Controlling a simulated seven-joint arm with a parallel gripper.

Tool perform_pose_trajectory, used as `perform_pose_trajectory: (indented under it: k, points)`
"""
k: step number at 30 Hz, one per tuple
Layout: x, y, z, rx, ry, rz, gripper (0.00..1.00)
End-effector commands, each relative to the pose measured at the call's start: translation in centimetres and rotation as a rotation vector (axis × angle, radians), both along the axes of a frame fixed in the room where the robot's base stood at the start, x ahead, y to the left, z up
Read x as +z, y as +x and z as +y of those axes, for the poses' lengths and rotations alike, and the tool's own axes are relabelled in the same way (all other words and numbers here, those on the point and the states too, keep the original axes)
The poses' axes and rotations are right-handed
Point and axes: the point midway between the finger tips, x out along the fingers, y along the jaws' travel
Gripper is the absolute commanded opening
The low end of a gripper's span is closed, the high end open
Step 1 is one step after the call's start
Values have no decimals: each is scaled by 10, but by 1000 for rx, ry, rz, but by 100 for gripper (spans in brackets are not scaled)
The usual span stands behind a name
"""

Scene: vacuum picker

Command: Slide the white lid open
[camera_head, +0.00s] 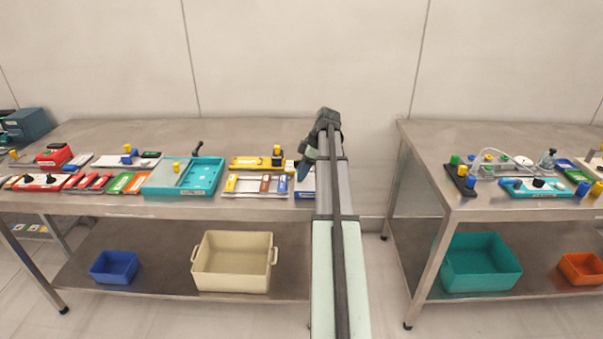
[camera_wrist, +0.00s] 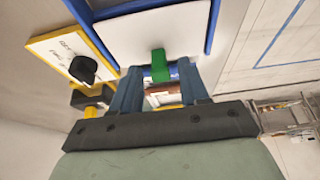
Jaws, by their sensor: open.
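The white lid (camera_wrist: 140,38) is a flat panel in a blue frame (camera_wrist: 214,22), at the top of the wrist view. A green knob (camera_wrist: 160,66) stands on the lid near its close edge. My gripper (camera_wrist: 160,82) is open, with its two blue-grey fingers apart on either side of the knob in the picture. I cannot tell whether the fingertips reach down around it or touch it. In the head view my gripper (camera_head: 303,168) is over the right end of the left table; my arm hides most of the white-and-blue unit (camera_head: 305,184) there.
In the wrist view a yellow-framed white panel with a black knob (camera_wrist: 82,68) lies close on the left. A gap separates the left table from the right table (camera_head: 432,150).

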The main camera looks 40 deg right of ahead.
Motion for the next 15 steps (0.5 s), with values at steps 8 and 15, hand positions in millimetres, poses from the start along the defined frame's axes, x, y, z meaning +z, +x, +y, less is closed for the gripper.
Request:
perform_pose_trajectory:
  k: [8,15]
  points:
    - [-13,4,4,0,-1,-1,45]
    - [-13,4,4,0,-1,-1,45]
